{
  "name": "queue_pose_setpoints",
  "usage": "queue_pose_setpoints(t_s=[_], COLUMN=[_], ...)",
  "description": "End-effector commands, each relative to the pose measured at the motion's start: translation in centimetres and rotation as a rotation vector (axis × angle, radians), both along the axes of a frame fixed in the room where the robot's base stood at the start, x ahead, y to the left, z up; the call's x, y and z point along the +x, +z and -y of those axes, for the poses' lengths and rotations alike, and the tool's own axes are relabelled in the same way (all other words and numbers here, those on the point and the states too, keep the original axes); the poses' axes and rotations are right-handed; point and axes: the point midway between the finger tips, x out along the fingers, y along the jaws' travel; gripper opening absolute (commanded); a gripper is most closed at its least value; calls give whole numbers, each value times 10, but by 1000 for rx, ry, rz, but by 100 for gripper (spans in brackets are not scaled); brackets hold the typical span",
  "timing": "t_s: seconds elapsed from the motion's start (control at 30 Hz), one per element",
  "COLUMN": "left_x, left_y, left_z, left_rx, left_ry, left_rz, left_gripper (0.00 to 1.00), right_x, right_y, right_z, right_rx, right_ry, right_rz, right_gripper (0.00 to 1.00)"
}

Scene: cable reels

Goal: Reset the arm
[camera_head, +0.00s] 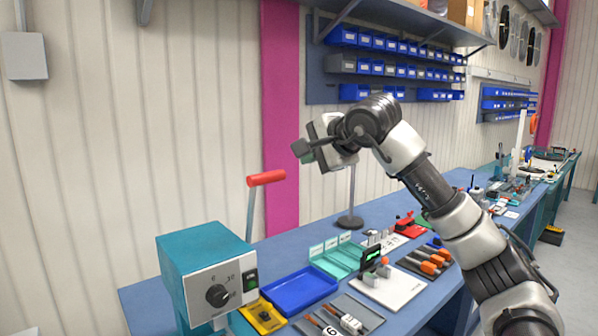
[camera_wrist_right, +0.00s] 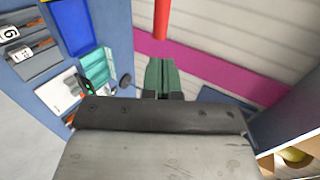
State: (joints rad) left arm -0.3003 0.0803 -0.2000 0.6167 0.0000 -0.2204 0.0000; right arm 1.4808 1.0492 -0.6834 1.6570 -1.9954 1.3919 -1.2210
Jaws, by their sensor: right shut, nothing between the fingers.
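My right arm reaches up from the lower right in the head view and bends over the bench. Its right gripper (camera_head: 304,152) is high above the bench, in front of the pale wall panels and near the magenta post. In the wrist view the green fingers of the right gripper (camera_wrist_right: 159,76) are together with nothing between them. The gripper touches nothing that I can see. My left gripper is in neither view.
Below, the blue bench (camera_head: 330,238) holds a teal machine (camera_head: 205,250) with a red-handled lever (camera_head: 266,178), a blue tray (camera_head: 299,291) and a white board (camera_head: 388,290). Blue bins (camera_head: 385,42) hang on the wall behind. The air around the gripper looks clear.

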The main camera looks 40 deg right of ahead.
Motion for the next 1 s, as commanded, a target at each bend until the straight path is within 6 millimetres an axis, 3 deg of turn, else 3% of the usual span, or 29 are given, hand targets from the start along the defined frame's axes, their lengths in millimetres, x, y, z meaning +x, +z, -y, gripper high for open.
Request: queue_pose_setpoints(t_s=[0.13, 0.37, 0.47, 0.57, 0.7, 0.8, 0.9, 1.0], left_x=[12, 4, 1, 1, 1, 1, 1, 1], left_y=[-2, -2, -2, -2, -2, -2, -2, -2], left_z=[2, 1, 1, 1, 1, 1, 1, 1], left_rx=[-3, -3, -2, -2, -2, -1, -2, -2], left_ry=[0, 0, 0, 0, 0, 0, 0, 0], left_rz=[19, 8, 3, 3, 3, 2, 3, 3], left_gripper=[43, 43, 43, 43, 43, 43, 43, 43], right_x=[-7, -5, 4, 12, -1, -21, -38, -46], right_y=[5, 1, -15, -43, -82, -96, -106, -123], right_z=[1, -8, -40, -98, -193, -236, -252, -246], right_rx=[0, 19, 100, 286, 769, 1190, 1643, 2110], right_ry=[-1, 24, 112, 263, 494, 579, 577, 475], right_rz=[2, 3, 11, 14, -33, -101, -187, -271], right_gripper=[0, 0, 0, 0, 0, 0, 0, 0])
